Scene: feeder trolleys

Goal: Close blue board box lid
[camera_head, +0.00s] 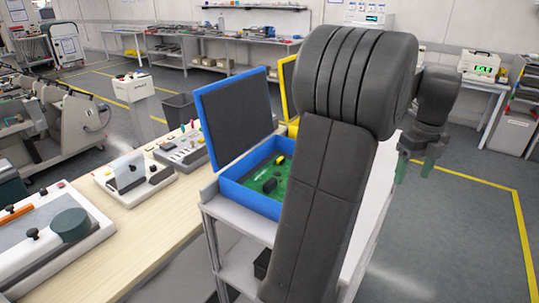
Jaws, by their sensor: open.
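The blue board box (230,190) stands on a grey trolley, with a green circuit board (266,181) inside it. Its blue-framed lid (236,115) with a dark inner face stands raised, tilted back at the far left side of the box. My gripper (419,167) is at the right, out over the floor beyond the trolley, pointing down. Its greenish fingers are apart and empty, well away from the lid. My dark arm crosses in front and hides the right part of the box.
A yellow-framed box lid (287,88) stands raised behind the blue box, partly hidden by my arm. A wooden workbench (120,236) with devices runs along the left, close to the trolley (210,209). The floor at the right is clear.

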